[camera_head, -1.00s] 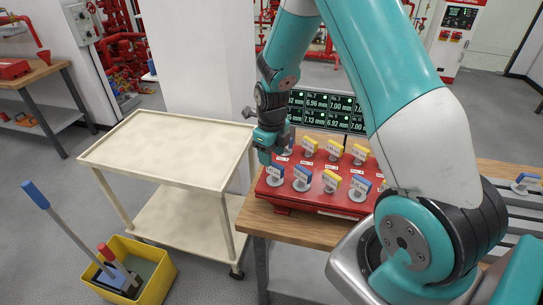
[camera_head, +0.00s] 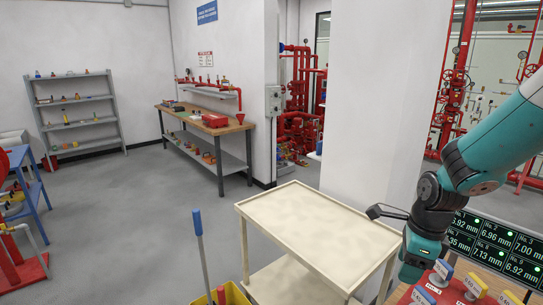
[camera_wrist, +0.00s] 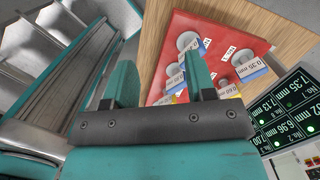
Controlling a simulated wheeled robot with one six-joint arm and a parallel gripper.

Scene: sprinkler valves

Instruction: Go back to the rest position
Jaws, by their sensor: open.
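My gripper (camera_wrist: 160,85) is open in the wrist view, its two teal fingers apart with nothing between them. Below it is the red valve board (camera_wrist: 245,45) with several tagged valves, some with blue and some with yellow tags. In the head view my gripper (camera_head: 410,275) hangs at the lower right, beside the board (camera_head: 432,291); its fingertips are hard to make out there. Only part of the board shows at the bottom right corner of the head view.
A cream cart (camera_head: 310,230) stands left of the board, its top empty. A yellow bucket (camera_head: 237,296) with a blue-handled tool is at its front left. A screen with readings (camera_head: 497,243) stands behind the board. A wooden workbench (camera_head: 205,122) and grey shelves (camera_head: 78,112) are farther back. Open floor lies left.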

